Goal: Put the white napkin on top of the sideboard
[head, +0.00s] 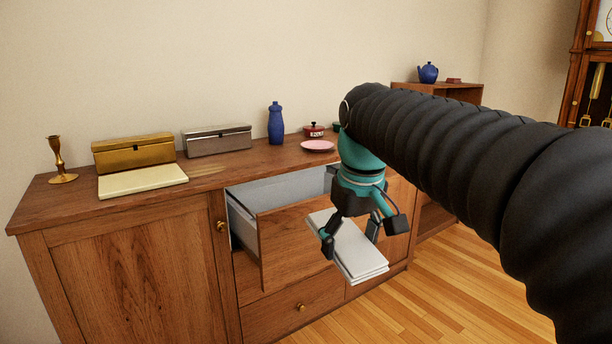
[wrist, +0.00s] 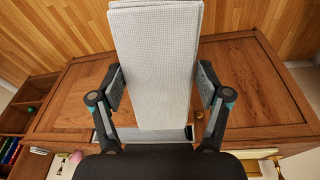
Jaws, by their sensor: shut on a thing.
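The white napkin (head: 352,252) is a long, folded, flat stack. My gripper (head: 350,236) is shut on it and holds it in the air in front of the sideboard, beside the open drawer. In the wrist view the napkin (wrist: 155,60) lies between the two fingers and extends away past them. The sideboard (head: 125,275) is wooden; its top (head: 225,172) is below and behind my arm's end in part, with its right end hidden by my arm.
An upper drawer (head: 290,240) stands pulled out. On the top are a gold box (head: 133,152), cream slab (head: 142,180), silver box (head: 217,139), candlestick (head: 60,162), blue bottle (head: 276,124), pink plate (head: 318,146) and red pot (head: 313,131). The front middle of the top is clear.

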